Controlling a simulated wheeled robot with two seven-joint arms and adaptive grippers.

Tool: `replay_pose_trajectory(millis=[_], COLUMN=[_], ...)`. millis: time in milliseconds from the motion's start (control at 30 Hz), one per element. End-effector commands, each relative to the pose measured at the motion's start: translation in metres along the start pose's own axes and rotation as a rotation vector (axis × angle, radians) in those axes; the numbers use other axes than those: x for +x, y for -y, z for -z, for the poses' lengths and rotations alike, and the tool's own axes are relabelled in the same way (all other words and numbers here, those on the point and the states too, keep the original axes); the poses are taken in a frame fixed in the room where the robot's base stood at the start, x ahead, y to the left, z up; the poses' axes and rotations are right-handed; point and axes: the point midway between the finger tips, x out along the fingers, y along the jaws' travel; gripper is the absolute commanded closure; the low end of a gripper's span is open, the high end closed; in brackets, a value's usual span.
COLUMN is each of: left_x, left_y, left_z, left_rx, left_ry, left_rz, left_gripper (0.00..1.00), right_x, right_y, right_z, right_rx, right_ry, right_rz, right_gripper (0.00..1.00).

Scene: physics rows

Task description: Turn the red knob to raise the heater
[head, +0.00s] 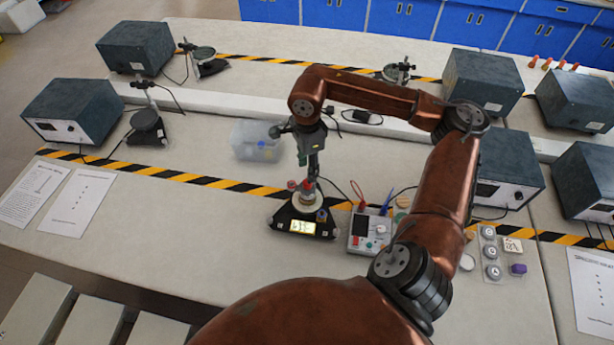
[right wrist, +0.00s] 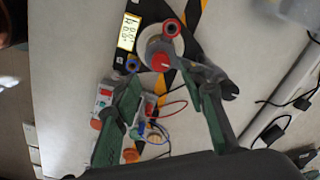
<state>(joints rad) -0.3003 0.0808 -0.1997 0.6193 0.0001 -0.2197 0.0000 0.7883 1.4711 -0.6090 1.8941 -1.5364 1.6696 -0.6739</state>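The heater stand is a black base (head: 283,224) with a lit yellow display and a round white top (head: 306,203). Two red parts show near the top, a round red knob (right wrist: 170,28) and a red-marked piece (right wrist: 159,62) on the white disc. A blue knob (head: 321,215) sits on the base. My right gripper (head: 308,180) is above the stand, pointing down. In the right wrist view its two green fingers (right wrist: 165,82) are spread apart, with the white top beyond their tips and nothing seen held between them. My left gripper is not in view.
A white control box (head: 361,240) with red and blue leads stands close to the right of the base. A clear plastic bin (head: 255,141) is behind left. Grey instrument boxes (head: 73,108) line both sides.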

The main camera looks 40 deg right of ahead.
Motion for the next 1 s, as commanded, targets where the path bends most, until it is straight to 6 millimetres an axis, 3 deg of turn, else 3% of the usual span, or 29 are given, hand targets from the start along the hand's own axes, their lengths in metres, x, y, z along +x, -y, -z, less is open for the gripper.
replay_pose_trajectory(millis=[100, 333, 1000], left_x=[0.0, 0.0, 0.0], left_y=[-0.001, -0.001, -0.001], left_z=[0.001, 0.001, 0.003], left_rx=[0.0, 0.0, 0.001], left_ry=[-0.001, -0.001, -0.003], left_rz=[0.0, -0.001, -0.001], left_gripper=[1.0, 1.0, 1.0], right_x=[-0.025, -0.051, -0.055], right_y=[0.001, 0.0, 0.0], right_z=[0.0, 0.0, 0.0], right_rx=[0.001, 0.0, 0.0], right_ry=[0.0, 0.001, 0.0], right_rz=[0.003, 0.001, -0.001], right_gripper=[0.61, 0.61, 0.61])
